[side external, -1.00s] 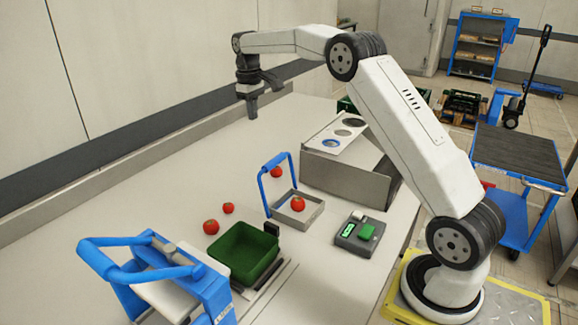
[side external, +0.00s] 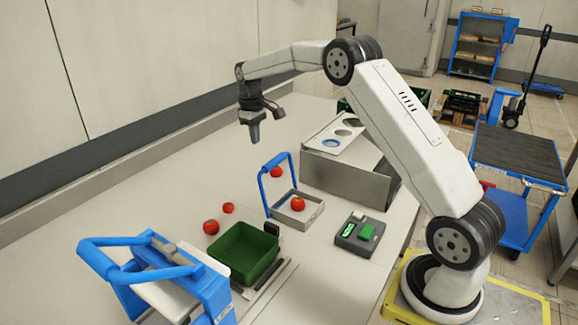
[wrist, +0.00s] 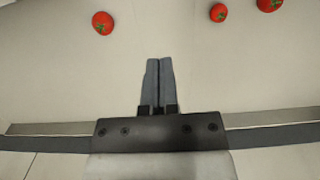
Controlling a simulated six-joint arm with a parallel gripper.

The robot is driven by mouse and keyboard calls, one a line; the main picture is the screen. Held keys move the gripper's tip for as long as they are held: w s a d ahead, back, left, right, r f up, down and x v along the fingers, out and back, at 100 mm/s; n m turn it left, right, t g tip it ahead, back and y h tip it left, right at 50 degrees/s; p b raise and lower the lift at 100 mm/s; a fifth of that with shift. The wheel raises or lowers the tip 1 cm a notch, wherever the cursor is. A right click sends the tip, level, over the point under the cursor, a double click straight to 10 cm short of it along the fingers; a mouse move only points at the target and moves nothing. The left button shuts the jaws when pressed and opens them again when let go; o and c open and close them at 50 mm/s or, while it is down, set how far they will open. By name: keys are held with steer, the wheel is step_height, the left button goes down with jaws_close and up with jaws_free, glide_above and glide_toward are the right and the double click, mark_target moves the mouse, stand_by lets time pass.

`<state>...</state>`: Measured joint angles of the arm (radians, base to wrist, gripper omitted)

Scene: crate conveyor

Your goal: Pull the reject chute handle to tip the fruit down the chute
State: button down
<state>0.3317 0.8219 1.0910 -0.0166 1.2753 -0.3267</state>
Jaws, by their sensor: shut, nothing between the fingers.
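A small grey tray (side external: 312,218) with an upright blue hoop handle (side external: 263,192) stands mid-table in the side external view. A red tomato (side external: 297,203) lies in it. A larger blue frame (side external: 213,292) with a thick blue bar handle (side external: 90,255) and a pale sloping plate stands at the front left. The views do not make clear which handle belongs to the reject chute. My gripper (side external: 254,140) is shut and empty, pointing down above the table, behind both handles. Its closed fingers (wrist: 158,64) show in the wrist view, with tomatoes beyond them and no handle visible.
Tomatoes lie on the table, one (side external: 211,227) near the green crate (side external: 228,254), another (side external: 228,208) behind it, one (side external: 276,172) behind the small handle. The table's back left is clear, bounded by the wall.

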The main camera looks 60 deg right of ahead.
steer(key=shift+s+f, duration=1.85)
steer(key=shift+s, duration=0.2)
steer(key=shift+s, duration=0.2)
steer(key=shift+s+r+t, duration=0.1)
steer(key=shift+s+t, duration=0.1)
steer(key=shift+t, duration=0.1)
